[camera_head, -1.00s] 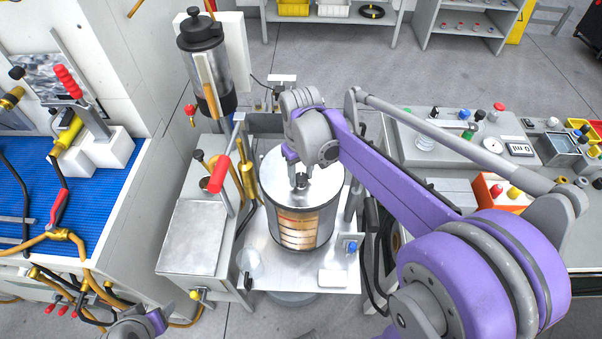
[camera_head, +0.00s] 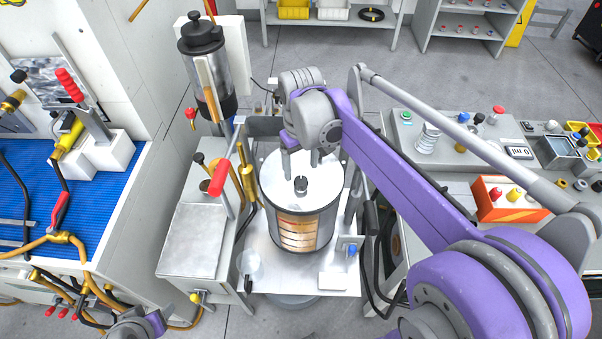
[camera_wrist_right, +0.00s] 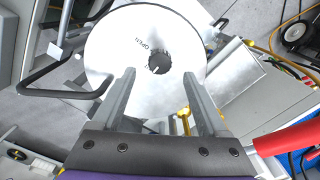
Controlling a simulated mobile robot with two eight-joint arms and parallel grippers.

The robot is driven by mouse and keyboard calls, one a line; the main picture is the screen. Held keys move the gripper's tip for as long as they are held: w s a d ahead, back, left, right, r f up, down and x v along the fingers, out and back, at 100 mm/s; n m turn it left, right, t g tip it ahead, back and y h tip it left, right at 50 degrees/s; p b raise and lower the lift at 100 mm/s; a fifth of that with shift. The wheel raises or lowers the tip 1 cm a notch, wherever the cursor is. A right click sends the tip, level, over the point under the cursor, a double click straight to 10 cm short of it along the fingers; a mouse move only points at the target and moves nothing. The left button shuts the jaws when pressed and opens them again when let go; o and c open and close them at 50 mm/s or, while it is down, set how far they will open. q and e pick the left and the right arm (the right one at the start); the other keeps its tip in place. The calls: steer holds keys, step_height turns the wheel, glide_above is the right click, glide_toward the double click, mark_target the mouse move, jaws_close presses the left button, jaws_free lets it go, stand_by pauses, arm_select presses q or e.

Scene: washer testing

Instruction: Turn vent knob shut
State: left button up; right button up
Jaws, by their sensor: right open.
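The vent knob (camera_head: 301,185) is a small dark knob in the middle of the round metal lid (camera_head: 275,180) of a cylinder with a lit orange front. In the right wrist view, the knob (camera_wrist_right: 158,63) sits by the lid's centre, with the word OPEN printed beside it. My right gripper (camera_head: 303,160) is over the lid, behind the knob in the head view. Its fingers (camera_wrist_right: 158,74) are spread and empty, apart from the knob. Part of my left arm's end (camera_head: 138,324) shows at the bottom left; its fingers cannot be made out.
A red-handled lever (camera_head: 220,177) stands left of the cylinder, near a metal box (camera_head: 192,238). A black-topped canister (camera_head: 203,55) is behind it. An orange box with knobs (camera_head: 508,200) sits on the right bench. A blue mat (camera_head: 25,200) with hoses lies at left.

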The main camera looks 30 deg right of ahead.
mark_target(301, 180)
step_height(301, 180, up, 6)
steer(key=shift+f, duration=0.1)
stand_by(0.5)
steer(key=s+a+f+t, duration=0.2)
steer(key=s+a+f, duration=0.1)
steer(key=s+f, duration=0.3)
steer(key=s+a+f+t, duration=0.3)
steer(key=s+f, duration=0.3)
steer(key=s, duration=0.2)
steer(key=shift+a+f+t, duration=0.15)
steer(key=shift+f+t, duration=0.15)
steer(key=shift+f, duration=0.05)
